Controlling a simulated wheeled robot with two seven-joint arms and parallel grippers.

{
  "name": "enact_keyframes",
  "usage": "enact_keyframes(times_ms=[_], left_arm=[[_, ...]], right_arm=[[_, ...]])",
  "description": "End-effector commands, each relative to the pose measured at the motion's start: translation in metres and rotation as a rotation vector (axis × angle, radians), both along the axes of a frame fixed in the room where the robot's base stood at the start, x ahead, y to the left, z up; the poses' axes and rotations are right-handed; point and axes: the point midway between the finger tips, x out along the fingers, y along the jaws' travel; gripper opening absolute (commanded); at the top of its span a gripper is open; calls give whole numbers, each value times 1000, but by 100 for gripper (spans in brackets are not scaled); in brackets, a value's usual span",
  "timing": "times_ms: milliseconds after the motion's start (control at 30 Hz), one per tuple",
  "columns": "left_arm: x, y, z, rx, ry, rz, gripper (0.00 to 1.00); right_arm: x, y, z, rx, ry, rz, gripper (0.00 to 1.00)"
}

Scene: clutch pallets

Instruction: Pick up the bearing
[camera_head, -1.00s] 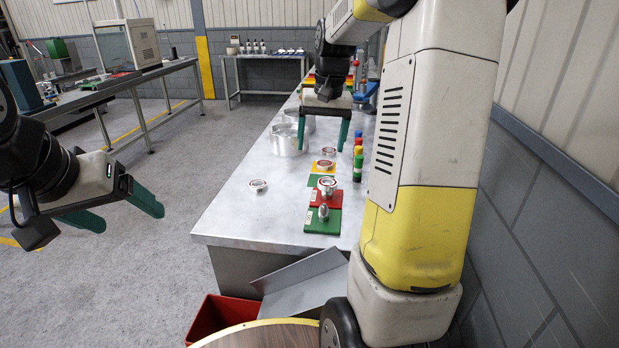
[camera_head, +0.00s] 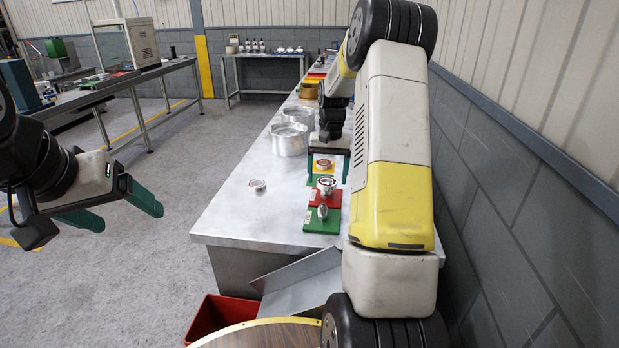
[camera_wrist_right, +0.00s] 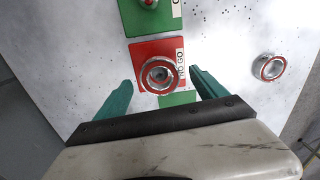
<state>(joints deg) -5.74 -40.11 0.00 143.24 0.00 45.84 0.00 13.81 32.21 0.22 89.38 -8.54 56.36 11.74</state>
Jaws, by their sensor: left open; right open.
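A loose round silver bearing with a reddish ring (camera_head: 258,184) lies flat on the bare metal table at left; it also shows in the right wrist view (camera_wrist_right: 269,67). A similar round silver part (camera_head: 326,184) sits on the red NO GO pallet (camera_wrist_right: 139,50); it shows in the wrist view (camera_wrist_right: 160,74). My right gripper (camera_head: 328,177) is open and empty above the pallet row, fingers pointing down. My left gripper (camera_head: 122,208) is open and empty, off the table's left side.
A green pallet (camera_head: 318,226) with a small metal pin is at the near end of the row. Silver cylinders (camera_head: 290,140) stand behind on the table. A red bin (camera_head: 214,318) and a grey chute (camera_head: 297,284) are below the near edge. The table's left front is mostly clear.

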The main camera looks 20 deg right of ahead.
Motion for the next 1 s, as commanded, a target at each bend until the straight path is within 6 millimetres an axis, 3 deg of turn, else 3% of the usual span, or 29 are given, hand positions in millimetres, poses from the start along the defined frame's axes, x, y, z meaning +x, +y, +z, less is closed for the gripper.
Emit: enact_keyframes(times_ms=[333, 733, 767, 1000], left_arm=[[0, 0, 0, 0, 0, 0, 77], [0, 0, 0, 0, 0, 0, 77], [0, 0, 0, 0, 0, 0, 77], [0, 0, 0, 0, 0, 0, 77]], right_arm=[[0, 0, -9, -1, -2, 0, 81], [0, 0, -9, -1, -2, 0, 4], [0, 0, -9, 0, -2, 0, 0], [1, 0, -7, 0, -3, 0, 0]])
